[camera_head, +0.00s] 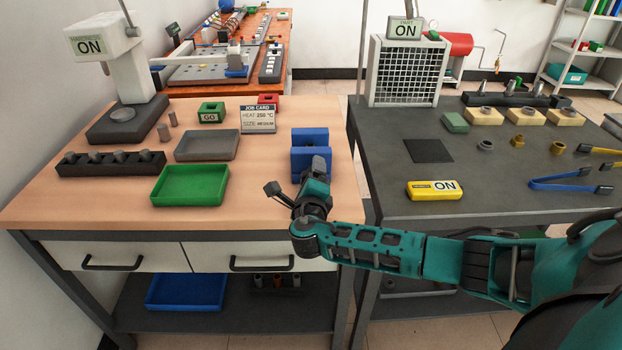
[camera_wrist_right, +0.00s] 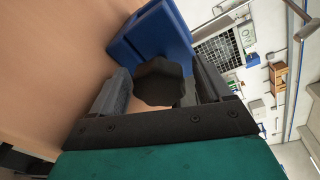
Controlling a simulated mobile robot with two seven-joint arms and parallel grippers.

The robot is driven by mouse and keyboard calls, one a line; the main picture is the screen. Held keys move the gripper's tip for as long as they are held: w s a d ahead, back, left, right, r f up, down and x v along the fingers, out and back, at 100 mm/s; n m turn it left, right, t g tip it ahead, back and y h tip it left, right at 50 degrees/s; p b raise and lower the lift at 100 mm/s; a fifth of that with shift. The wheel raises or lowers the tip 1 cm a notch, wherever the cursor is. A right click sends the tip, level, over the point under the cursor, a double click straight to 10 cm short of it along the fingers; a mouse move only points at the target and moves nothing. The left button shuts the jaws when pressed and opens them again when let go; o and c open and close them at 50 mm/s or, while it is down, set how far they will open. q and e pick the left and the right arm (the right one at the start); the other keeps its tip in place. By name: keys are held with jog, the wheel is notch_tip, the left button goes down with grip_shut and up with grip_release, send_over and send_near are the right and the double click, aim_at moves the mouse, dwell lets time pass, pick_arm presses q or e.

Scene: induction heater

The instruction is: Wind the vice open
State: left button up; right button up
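The blue vice (camera_head: 310,138) stands near the right edge of the wooden workbench, with two upright blue jaws and a gap between them. It also shows in the right wrist view (camera_wrist_right: 150,38). My right gripper (camera_head: 318,168) is in front of the vice's near side. In the right wrist view a dark, lobed knob (camera_wrist_right: 160,84) sits between the two fingers (camera_wrist_right: 162,88), which appear to press on its two sides. In the head view my gripper hides the knob. My left gripper is not in view.
A green tray (camera_head: 190,198), a grey tray (camera_head: 207,158) and a job card stand (camera_head: 258,118) are left of the vice.

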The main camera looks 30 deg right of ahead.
jog(key=v, duration=1.3)
dwell(0.4)
